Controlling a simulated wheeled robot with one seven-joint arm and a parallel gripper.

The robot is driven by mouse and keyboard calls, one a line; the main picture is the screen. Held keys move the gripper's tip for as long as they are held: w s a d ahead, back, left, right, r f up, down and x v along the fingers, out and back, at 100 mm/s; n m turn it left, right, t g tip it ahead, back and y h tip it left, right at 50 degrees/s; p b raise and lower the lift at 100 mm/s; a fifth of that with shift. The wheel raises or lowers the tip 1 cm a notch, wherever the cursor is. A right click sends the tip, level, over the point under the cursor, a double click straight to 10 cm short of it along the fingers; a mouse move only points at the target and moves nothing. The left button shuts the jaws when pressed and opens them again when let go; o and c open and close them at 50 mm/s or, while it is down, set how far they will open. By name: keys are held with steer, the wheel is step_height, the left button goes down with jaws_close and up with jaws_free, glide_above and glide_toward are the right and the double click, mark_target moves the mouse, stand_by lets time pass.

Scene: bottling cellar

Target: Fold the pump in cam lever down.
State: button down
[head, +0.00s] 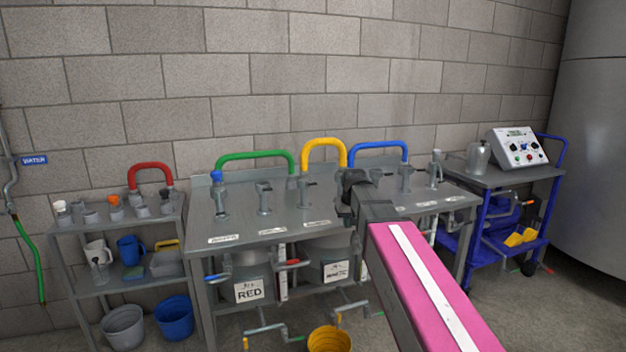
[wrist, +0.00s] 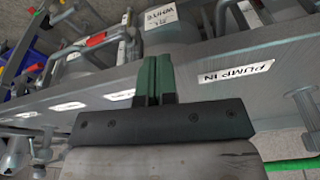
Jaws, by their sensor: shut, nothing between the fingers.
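My gripper (wrist: 153,80) is shut and empty in the wrist view, its two green fingers pressed together above the grey bench. The PUMP IN label (wrist: 249,75) lies on the bench to the right of the fingers. A grey fitting (wrist: 303,105) stands near that label at the right edge; I cannot make out its lever's position. In the head view my gripper (head: 351,182) is a dark shape over the bench (head: 250,225), partly hidden behind my arm. Several grey fittings, one of them (head: 264,197), stand along the bench; the labels are too small to read there.
Green (head: 254,156), yellow (head: 324,142) and blue (head: 378,147) hoses arch behind the bench. RED (head: 249,291) and WHITE (head: 336,272) signs hang below it. A shelf (head: 75,225) stands left; a blue cart (head: 470,240) with a control box (head: 517,147) stands right.

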steer(key=w+a+r+n+t, duration=0.1)
steer(key=w+a+r, duration=0.15)
steer(key=r, duration=0.45)
steer(key=w+a+r, duration=0.2)
steer(key=a+r, duration=0.2)
steer(key=r, duration=0.4)
steer(key=n+y, duration=0.1)
glide_toward(309, 185)
steer(key=w+d+x, duration=0.1)
steer(key=x, duration=0.6)
steer(key=shift+t, duration=0.3)
steer(key=shift+s+d+f+t+y, duration=0.1)
steer(key=shift+f+t+y, duration=0.4)
steer(key=shift+f+t, duration=0.75)
steer(key=shift+s+f+t+y, duration=0.1)
steer(key=shift+f+t+y, duration=0.4)
steer(key=shift+f+t, duration=0.8)
steer(key=shift+s+d+f+t+y, duration=0.1)
steer(key=shift+f+t+y, duration=0.55)
steer(key=shift+f, duration=1.05)
steer(key=shift+w+a+f, duration=0.15)
steer(key=shift+w+f, duration=0.05)
steer(key=shift+f, duration=0.3)
steer(key=shift+w+a+f, duration=0.1)
steer(key=shift+w+f, duration=0.15)
steer(key=shift+f, duration=0.2)
